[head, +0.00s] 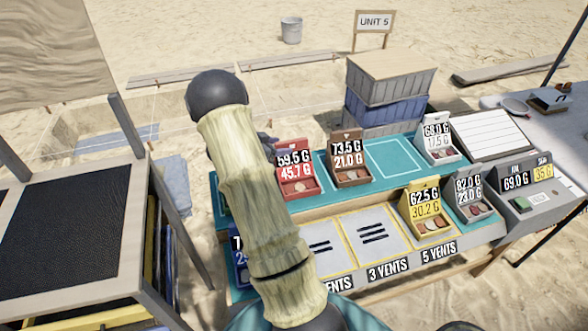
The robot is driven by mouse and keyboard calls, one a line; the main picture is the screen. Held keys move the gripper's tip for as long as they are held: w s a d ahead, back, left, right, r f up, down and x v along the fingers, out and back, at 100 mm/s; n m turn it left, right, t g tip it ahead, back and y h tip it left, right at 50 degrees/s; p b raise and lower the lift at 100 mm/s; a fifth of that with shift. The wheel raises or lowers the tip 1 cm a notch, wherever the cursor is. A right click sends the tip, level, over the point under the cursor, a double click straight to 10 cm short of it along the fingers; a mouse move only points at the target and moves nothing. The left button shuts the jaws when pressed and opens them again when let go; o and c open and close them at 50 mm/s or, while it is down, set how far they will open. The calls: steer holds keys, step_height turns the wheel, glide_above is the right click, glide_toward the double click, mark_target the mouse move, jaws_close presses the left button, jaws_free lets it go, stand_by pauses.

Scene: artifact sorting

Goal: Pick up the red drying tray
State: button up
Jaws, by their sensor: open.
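The red drying tray (297,181) stands upright-backed on the teal back shelf of the sorting table (232,203). Its labels read 59.5 G and 45.7 G, and small pieces lie in its front. My gripper (267,146) shows only in part, as a dark grey tip just left of the red tray's top. My arm hides the rest of it. The jaws are open with nothing seen between them. I cannot tell whether the tip touches the tray.
A brown tray (351,177) stands close right of the red one. A white tray (440,153), yellow tray (427,226) and grey tray (473,212) stand farther right. Stacked crates (389,112) stand behind. An empty outlined teal space (396,158) lies right of the brown tray.

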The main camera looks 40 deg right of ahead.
jaws_close()
stand_by(0.3)
steer(key=shift+r, duration=0.1)
step_height(320, 180, up, 10)
steer(key=shift+f, duration=0.1)
stand_by(0.6)
steer(key=shift+w, duration=0.1)
stand_by(0.6)
